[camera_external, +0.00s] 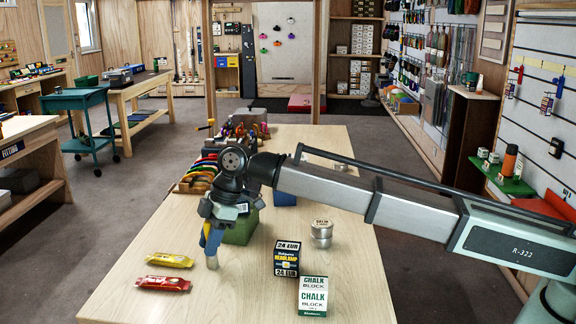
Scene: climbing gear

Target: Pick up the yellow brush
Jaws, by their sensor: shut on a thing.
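My gripper (210,226) points down over the table, left of its middle. It is shut on the yellow brush (212,262), which hangs roughly upright below the jaws. A little yellow shows beside a blue part, with a pale tan end at the bottom. My gripper hides the upper part of the brush. I cannot tell whether the lower end touches the wooden table (240,290).
A yellow packet (169,260) and a red packet (162,283) lie to the left. A dark headlamp box (287,258), a chalk block box (312,296) and round tins (321,234) stand to the right. A green box (240,228) is close behind my gripper. Coloured gear (200,172) sits farther back.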

